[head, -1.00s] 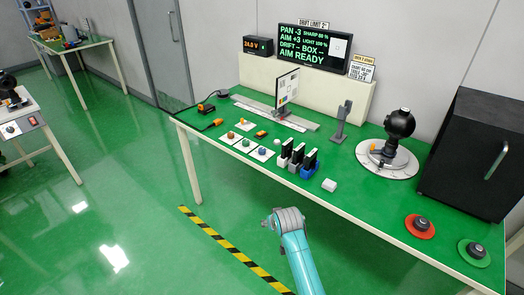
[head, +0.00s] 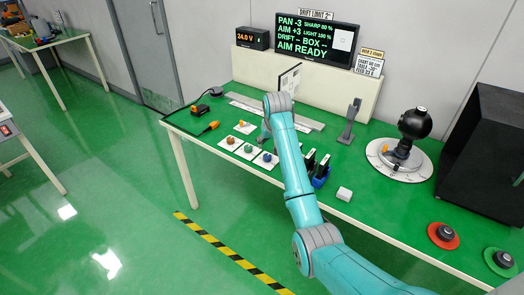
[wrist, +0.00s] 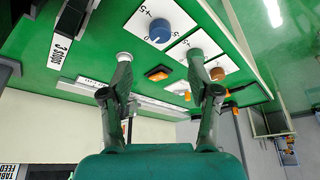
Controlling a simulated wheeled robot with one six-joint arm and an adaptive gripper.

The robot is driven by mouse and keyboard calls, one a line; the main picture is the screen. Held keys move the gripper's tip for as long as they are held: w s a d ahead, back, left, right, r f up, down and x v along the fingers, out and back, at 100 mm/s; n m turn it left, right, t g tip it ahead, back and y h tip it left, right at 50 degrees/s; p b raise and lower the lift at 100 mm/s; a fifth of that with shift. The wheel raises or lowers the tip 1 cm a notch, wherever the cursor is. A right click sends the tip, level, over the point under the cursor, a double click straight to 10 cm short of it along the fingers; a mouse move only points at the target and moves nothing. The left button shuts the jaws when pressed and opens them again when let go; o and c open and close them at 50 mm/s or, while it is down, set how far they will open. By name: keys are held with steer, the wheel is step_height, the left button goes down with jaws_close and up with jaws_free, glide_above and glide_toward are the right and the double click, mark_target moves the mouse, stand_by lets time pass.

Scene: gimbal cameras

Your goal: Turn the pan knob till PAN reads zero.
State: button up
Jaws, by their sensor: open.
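The display (head: 318,40) on the back wall reads PAN -3, AIM +3 and AIM READY. In the head view, a red-orange knob (head: 231,140), a green knob (head: 248,148) and a blue knob (head: 267,157) sit on white cards at the table's front edge. I cannot tell which is the pan knob. My gripper (wrist: 160,55) is open and empty above the table; my arm partly hides it in the head view. In the wrist view, the blue knob (wrist: 158,28) lies beyond the fingertips, and an orange knob (wrist: 217,73) is right of the right finger.
Black holders (head: 316,165) and a white block (head: 344,194) stand right of the knobs. A black ball on a round dial base (head: 400,172) stands right. Red (head: 443,236) and green (head: 500,262) discs lie at front right.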

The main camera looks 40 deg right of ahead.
mark_target(267, 156)
steer(key=x, duration=1)
steer(key=shift+w+d+f, duration=0.1)
steer(key=shift+w+f, duration=0.05)
steer(key=shift+f, duration=0.15)
steer(key=c, duration=1.1)
steer(key=shift+c, duration=0.2)
steer(key=shift+m, duration=0.3)
steer(key=m+h, duration=0.1)
steer(key=m, duration=0.1)
steer(key=m+g+h, duration=0.1)
steer(key=m, duration=0.2)
steer(key=shift+w+r+m, duration=0.1)
steer(key=shift+m, duration=0.2)
steer(key=m+g, duration=0.1)
steer(key=m, duration=0.1)
steer(key=m+g, duration=0.1)
steer(key=m, duration=0.2)
steer(key=shift+w+h, duration=0.1)
steer(key=shift+h, duration=0.3)
steer(key=shift+m+g, duration=0.3)
steer(key=shift+m, duration=0.1)
